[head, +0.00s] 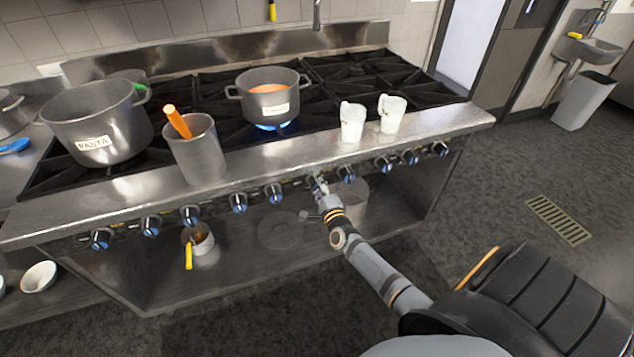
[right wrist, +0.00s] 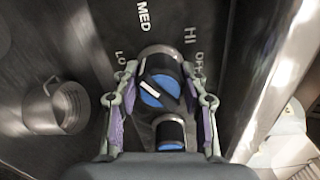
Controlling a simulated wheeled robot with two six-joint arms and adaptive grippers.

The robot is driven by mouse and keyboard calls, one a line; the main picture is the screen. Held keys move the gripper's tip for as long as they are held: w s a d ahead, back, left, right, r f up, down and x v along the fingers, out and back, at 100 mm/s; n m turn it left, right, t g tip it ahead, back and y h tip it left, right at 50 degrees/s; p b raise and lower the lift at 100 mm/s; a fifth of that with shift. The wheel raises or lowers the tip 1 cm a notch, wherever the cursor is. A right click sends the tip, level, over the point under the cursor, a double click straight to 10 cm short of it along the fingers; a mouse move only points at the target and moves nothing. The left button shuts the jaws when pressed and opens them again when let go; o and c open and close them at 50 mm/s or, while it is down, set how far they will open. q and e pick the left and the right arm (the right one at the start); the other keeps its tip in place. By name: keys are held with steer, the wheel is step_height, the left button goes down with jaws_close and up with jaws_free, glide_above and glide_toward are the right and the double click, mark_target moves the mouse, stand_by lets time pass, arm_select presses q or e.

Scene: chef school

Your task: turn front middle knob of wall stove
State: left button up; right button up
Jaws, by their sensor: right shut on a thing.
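The wall stove (head: 250,165) has a row of black and blue knobs along its front. My right gripper (head: 316,184) is at the middle of this row, shut on a knob. In the right wrist view, this knob (right wrist: 158,88) is black and blue with a slanted white mark. The fingers of my right gripper (right wrist: 160,78) press on it from both sides. The labels LO, MED, HI and OFF surround it. A second blue knob (right wrist: 170,134) shows below it, between the fingers. My left gripper is not in view.
A pot (head: 269,98) stands over a blue flame (head: 270,126). A PASTA pot (head: 97,120), a tall metal container (head: 197,152) and two white jugs (head: 352,122) are on the stovetop. A lower shelf (head: 250,265) holds a small pan (head: 203,240).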

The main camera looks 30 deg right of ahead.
steer(key=n+p, duration=0.1)
steer(key=n, duration=0.2)
steer(key=shift+n, duration=0.3)
steer(key=shift+n+p, duration=0.7)
steer(key=shift+n, duration=0.8)
steer(key=shift+f, duration=0.1)
steer(key=o, duration=1.2)
steer(key=shift+c, duration=0.2)
steer(key=v, duration=1.2)
steer(key=shift+f, duration=0.1)
